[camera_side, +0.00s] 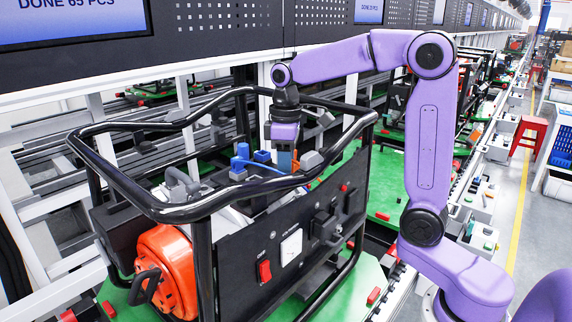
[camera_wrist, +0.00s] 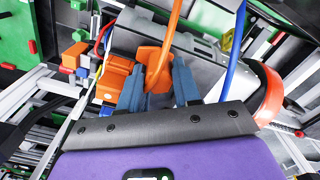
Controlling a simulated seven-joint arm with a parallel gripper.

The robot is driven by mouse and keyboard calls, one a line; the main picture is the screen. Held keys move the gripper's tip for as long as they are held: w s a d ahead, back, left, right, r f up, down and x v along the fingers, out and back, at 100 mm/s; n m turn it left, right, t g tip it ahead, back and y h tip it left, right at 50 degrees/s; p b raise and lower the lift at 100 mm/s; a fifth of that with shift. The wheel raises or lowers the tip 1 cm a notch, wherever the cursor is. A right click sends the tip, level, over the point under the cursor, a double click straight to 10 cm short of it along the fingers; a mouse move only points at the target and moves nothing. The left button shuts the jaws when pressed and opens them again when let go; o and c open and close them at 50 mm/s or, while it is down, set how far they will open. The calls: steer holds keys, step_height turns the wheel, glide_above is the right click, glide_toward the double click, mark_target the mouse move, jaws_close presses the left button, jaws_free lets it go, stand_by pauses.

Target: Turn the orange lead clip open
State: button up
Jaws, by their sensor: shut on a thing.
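The orange lead clip (camera_wrist: 152,57) shows in the wrist view, with an orange cable (camera_wrist: 166,40) running up from it. My gripper (camera_wrist: 158,88) has its two blue-grey fingers on either side of the clip and is shut on it. In the side view my gripper (camera_side: 285,164) reaches down inside the black tube frame of the generator (camera_side: 205,208). A small orange patch shows at the fingertips there. How far the clip is turned cannot be told.
An orange block (camera_wrist: 113,78) sits just left of the clip in the wrist view. A blue cable (camera_wrist: 236,52) runs on the right. In the side view the black frame tube surrounds my gripper, with blue parts (camera_side: 262,156) close by and an orange-red engine cover (camera_side: 168,268) at front left.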

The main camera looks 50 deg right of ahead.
steer(key=shift+r+m, duration=0.1)
steer(key=shift+m, duration=0.2)
steer(key=o, duration=1)
steer(key=shift+c, duration=0.2)
steer(key=shift+d, duration=0.1)
